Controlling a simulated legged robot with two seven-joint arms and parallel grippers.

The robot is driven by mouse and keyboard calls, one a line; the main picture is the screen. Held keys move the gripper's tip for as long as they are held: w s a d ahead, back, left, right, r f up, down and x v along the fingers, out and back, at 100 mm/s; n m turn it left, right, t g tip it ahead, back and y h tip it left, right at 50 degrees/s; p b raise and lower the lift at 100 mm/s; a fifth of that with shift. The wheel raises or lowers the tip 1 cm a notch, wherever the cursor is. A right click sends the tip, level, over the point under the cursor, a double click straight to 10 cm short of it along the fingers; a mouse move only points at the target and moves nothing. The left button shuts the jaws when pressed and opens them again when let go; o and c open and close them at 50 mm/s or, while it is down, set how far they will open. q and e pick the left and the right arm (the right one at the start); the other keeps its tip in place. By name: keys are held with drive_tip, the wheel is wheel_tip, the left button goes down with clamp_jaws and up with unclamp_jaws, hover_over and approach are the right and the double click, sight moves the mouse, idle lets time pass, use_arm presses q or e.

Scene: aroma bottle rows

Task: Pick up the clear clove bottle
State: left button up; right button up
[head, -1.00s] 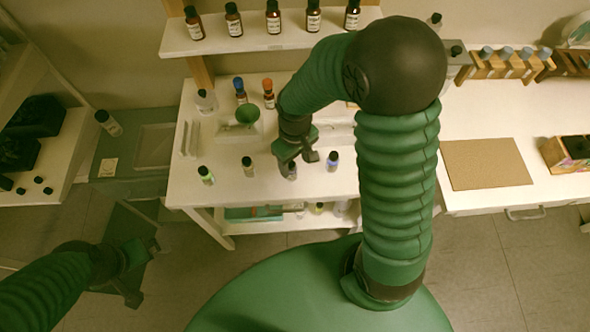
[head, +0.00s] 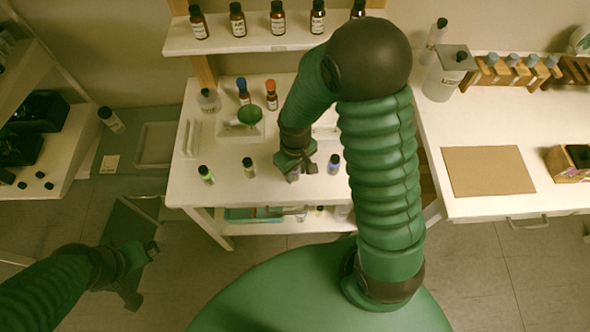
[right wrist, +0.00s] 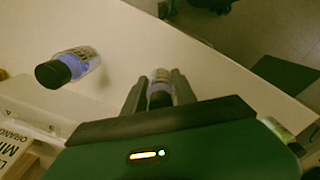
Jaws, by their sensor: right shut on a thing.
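My right gripper (head: 296,166) is over the front row of small bottles on the white table. It is shut on a small bottle (head: 292,178). My left gripper (head: 146,272) is open and empty at lower left.
A pale bottle (head: 249,167) and a green-labelled bottle (head: 206,174) stand left in the front row. A shelf (head: 270,44) of brown bottles overhangs the back.

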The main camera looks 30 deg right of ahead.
drive_tip(key=shift+a+r, duration=0.3)
drive_tip(key=shift+a, duration=0.65)
clamp_jaws()
drive_tip(key=shift+d+r, duration=0.1)
drive_tip(key=shift+d, duration=0.15)
drive_tip(key=r, duration=0.1)
drive_tip(key=d+r, duration=0.1)
drive_tip(key=shift+w+d+r, duration=0.1)
drive_tip(key=shift+r, duration=0.2)
drive_tip(key=s+a+r, duration=0.2)
drive_tip(key=a, duration=1.4)
use_arm(q)
drive_tip(key=r+p, duration=0.2)
drive_tip(key=a+r+p, duration=0.1)
drive_tip(key=r+p, duration=0.1)
drive_tip(key=p, duration=0.1)
drive_tip(key=shift+a+r, duration=0.2)
drive_tip(key=shift+r, duration=0.15)
use_arm(e)
drive_tip(key=r, duration=0.6)
drive_tip(key=shift+w+a, duration=0.25)
drive_tip(key=shift+a, duration=0.15)
